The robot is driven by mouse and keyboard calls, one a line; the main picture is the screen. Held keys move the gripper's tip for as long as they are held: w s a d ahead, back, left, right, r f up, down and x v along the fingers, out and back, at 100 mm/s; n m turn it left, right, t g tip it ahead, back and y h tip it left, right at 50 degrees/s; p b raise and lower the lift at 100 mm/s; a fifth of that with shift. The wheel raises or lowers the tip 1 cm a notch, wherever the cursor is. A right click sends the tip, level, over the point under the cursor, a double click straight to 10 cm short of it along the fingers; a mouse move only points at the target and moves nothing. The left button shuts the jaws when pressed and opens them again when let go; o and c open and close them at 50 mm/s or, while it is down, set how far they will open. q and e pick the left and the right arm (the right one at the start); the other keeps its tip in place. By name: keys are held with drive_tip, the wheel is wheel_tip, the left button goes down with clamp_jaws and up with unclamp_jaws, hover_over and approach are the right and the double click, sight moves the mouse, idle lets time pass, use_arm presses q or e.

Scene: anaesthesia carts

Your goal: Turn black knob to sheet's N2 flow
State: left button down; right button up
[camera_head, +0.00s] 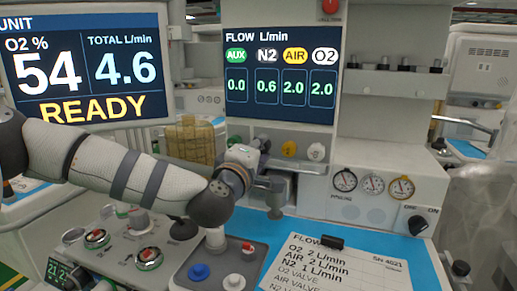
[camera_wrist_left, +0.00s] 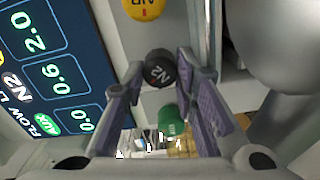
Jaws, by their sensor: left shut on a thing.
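The black N2 knob (camera_wrist_left: 160,68) sits on the flow panel, its label tilted in the left wrist view. My left gripper (camera_head: 262,152) is at the knob row. In the left wrist view its two fingers are on either side of the black knob, shut on it. In the head view the gripper mostly hides that knob. The flow display (camera_head: 280,80) reads AUX 0.0, N2 0.6, AIR 2.0 and O2 2.0. The paper sheet (camera_head: 335,268) lists O2 2, AIR 2 and N2 1 L/min. My right gripper is not in view.
The yellow AIR knob (camera_head: 289,148) and white O2 knob (camera_head: 316,151) are right of the gripper. The green AUX knob (camera_wrist_left: 172,118) is on its other side. Gauges (camera_head: 372,183) and a black ON switch (camera_head: 418,223) are further right. A monitor (camera_head: 85,65) reads READY.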

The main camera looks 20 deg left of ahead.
use_arm(q)
drive_tip(key=shift+n, duration=0.9)
drive_tip(key=c, duration=1.6)
unclamp_jaws()
drive_tip(key=shift+o, duration=0.2)
drive_tip(key=s, duration=1.2)
drive_tip(key=shift+a, duration=0.2)
